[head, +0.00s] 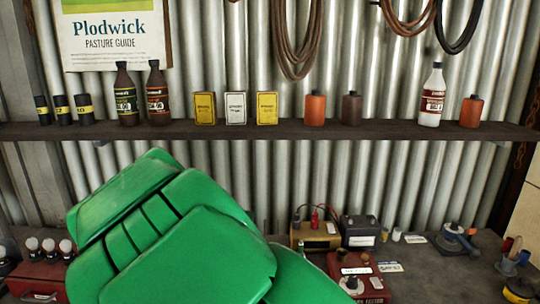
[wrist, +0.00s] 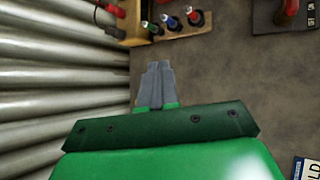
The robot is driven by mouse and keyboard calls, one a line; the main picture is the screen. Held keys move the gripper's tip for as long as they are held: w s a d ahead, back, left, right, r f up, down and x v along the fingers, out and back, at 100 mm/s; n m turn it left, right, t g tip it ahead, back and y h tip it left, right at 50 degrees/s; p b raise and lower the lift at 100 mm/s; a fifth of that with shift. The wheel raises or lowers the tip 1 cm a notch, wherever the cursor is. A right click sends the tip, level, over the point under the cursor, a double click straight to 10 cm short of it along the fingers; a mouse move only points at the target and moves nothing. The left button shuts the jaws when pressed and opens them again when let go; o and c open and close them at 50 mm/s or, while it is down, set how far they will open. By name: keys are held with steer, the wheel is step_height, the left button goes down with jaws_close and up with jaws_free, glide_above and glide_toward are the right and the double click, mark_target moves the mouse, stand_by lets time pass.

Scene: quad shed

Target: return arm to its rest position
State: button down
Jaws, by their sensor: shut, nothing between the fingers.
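My gripper (wrist: 153,88) shows in the wrist view as two grey fingers pressed together at the end of a green mount. It is shut and empty, above the bare grey-brown bench top (wrist: 225,85). In the head view my green arm fills the lower left and middle, folded in front of the bench. The gripper's fingers are hidden there behind the arm.
A shelf (head: 330,131) with bottles and small boxes runs along the corrugated wall (head: 400,170). On the bench stand a yellowish box (head: 316,238), a dark battery (head: 360,230), a red unit (head: 358,270) and a blue-grey tool (head: 457,238). The wall is close at left in the wrist view.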

steer(key=s+d+r+m+g+y, duration=0.1)
steer(key=s+d+r+m+y, duration=0.2)
steer(key=s+m+y, duration=0.3)
steer(key=s+d+r+m+g+y, duration=0.1)
steer(key=s+d+r+m+y, duration=0.3)
steer(key=s, duration=0.4)
steer(key=s+d+f+m+g+h, duration=0.1)
steer(key=s+d+f+m+g, duration=0.2)
steer(key=s, duration=0.8)
steer(key=s+d+f+m+g+h, duration=0.1)
steer(key=s+d+f+m+g, duration=0.2)
steer(key=s+d+f, duration=0.4)
steer(key=s+d+m, duration=0.1)
steer(key=s+d, duration=0.1)
steer(key=s, duration=0.2)
steer(key=shift+d+f+m, duration=0.2)
steer(key=shift+d+m, duration=0.2)
steer(key=shift+s, duration=0.1)
